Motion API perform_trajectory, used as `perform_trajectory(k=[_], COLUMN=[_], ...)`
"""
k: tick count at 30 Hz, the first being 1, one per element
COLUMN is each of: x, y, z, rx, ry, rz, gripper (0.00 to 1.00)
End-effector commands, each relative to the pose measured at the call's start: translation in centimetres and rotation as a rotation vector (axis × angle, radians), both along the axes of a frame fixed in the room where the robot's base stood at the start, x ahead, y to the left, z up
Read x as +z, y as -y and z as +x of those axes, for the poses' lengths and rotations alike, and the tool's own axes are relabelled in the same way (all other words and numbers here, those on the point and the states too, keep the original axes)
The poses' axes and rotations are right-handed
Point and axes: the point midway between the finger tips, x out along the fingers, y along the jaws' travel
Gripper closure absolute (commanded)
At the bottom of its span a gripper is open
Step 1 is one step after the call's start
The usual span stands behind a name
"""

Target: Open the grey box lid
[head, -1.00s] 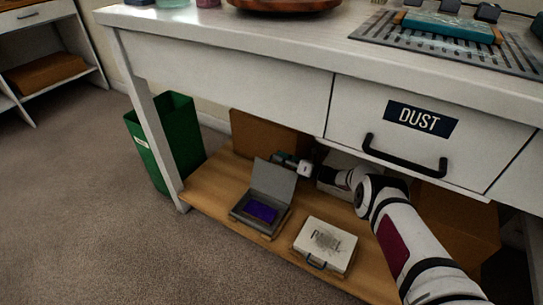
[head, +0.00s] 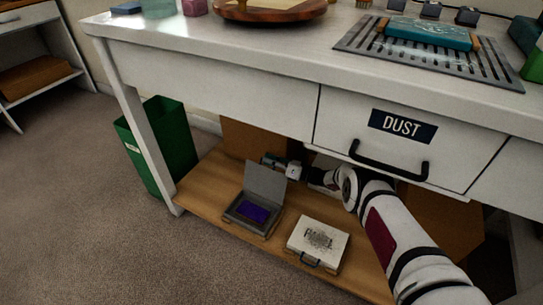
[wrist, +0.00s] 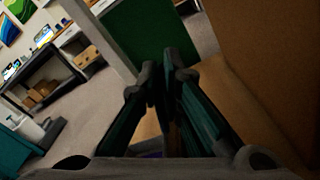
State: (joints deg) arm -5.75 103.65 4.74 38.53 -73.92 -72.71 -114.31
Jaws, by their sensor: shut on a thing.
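The grey box (head: 243,222) sits on the low wooden shelf, with a purple-blue interior showing. Its grey lid (head: 265,182) is raised and stands nearly upright at the back of the box. My gripper (head: 268,159) is at the lid's top edge, reaching in from the right behind it; the lid hides part of the fingertips. In the wrist view my gripper's fingers (wrist: 161,76) are close together, closed on the thin lid edge, which is mostly hidden between them. A bit of purple shows below the fingers.
A white box (head: 318,240) with a dark handle lies to the right of the grey box. A green bin (head: 165,150) stands left of the bench leg. The drawer (head: 400,150) marked DUST hangs above my arm. A brown carton is behind the gripper.

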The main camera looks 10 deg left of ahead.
Motion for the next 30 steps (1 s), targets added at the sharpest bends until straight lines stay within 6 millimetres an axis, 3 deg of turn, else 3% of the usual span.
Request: perform_trajectory(k=[6,17,21,30], x=[0.41,0.23,0.25,0.43], y=[-0.47,-0.48,-0.48,-0.44], z=[-1.37,-1.54,-1.52,-1.38], rx=[0.003,0.003,0.003,0.001], ry=[0.093,0.119,0.119,0.122], rz=[-0.035,-0.045,-0.045,-0.045], gripper=[1.0,1.0,0.73,0.73])
